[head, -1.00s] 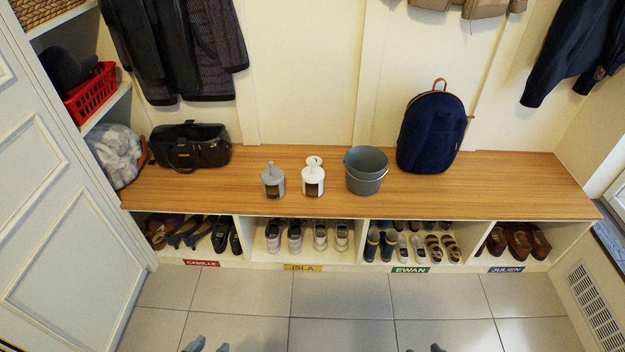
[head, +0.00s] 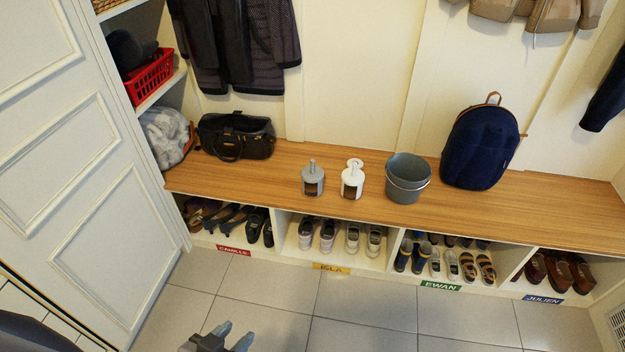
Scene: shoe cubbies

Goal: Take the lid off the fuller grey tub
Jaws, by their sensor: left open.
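A grey tub (head: 313,185) with a grey knobbed lid (head: 312,170) stands upright on the wooden bench. A dark brown patch shows in its front; how full it is I cannot tell. Just right of it stands a white tub (head: 351,187) of like shape, with a white knobbed lid and a similar dark patch. I see only one grey tub of this kind. My left gripper (head: 235,336) is at the bottom edge, open and empty, over the floor and well in front of the bench. My right gripper is out of view.
A grey bucket (head: 408,180) stands right of the white tub, then a navy backpack (head: 480,148). A dark bag (head: 236,136) sits at the bench's left end. A small white item (head: 355,163) is behind the white tub. Shoes fill the cubbies below. The bench front (head: 290,198) is clear.

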